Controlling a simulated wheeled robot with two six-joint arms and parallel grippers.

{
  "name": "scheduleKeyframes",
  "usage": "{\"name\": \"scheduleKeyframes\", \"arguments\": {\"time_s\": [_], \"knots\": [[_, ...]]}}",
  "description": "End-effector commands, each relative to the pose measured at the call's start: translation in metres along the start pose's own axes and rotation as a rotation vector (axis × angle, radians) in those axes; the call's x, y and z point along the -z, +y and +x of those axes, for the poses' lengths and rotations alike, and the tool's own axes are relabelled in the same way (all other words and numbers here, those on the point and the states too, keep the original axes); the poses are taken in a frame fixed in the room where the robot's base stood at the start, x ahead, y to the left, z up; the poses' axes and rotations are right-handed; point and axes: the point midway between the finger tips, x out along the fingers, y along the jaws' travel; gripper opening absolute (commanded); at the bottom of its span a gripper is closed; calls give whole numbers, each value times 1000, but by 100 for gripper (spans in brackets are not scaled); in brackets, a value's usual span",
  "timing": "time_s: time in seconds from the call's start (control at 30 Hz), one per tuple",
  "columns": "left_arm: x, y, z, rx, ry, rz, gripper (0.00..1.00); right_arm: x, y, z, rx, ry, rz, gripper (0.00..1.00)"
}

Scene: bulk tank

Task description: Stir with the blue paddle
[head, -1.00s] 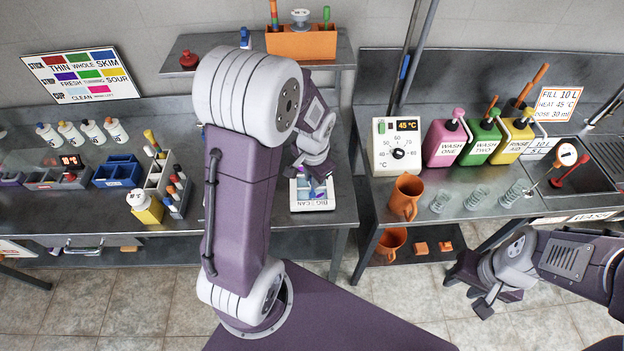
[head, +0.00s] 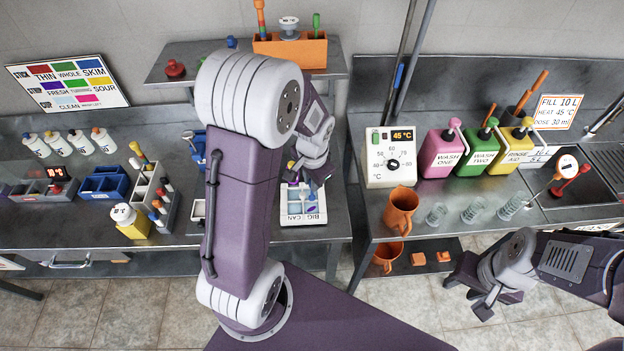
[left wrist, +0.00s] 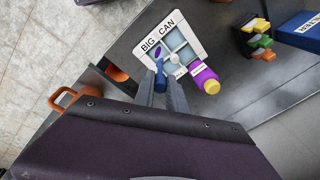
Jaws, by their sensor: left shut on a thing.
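My left gripper (left wrist: 162,82) is shut on a blue handle-like piece (left wrist: 159,68), which I take to be the blue paddle. The piece reaches over the edge of a white tray marked BIG CAN (left wrist: 148,45). The tray has pale compartments, a purple patch in one and a whitish knob near its middle. In the head view the tray (head: 302,219) lies on the counter below my left gripper (head: 316,183); the paddle is not clear there. Whether its lower end touches anything is hidden. My right gripper (head: 470,297) is open and empty, over the floor.
A purple bottle with a yellow end (left wrist: 206,79) is close beside the tray. A yellow container (head: 131,222) and racks are at left.

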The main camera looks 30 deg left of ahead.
Motion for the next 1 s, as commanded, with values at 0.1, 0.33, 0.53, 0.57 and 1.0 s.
{"name": "scheduleKeyframes", "arguments": {"time_s": [0.1, 0.33, 0.53, 0.57, 1.0], "knots": [[-2, 2, 12, -1, -1, 0, 0, -1, 0, 10, 0, 0, 0, 39], [-3, 4, 29, 0, -1, 0, 0, -2, 0, 23, 0, 0, 0, 39], [-5, 6, 43, 0, -1, 0, 0, -4, 1, 34, 0, 0, 0, 39], [-5, 6, 46, 0, -1, 0, 0, -4, 1, 36, 0, 0, 0, 39], [-6, 9, 61, 0, 0, 0, 0, -5, 1, 46, 0, 0, 0, 39]]}}
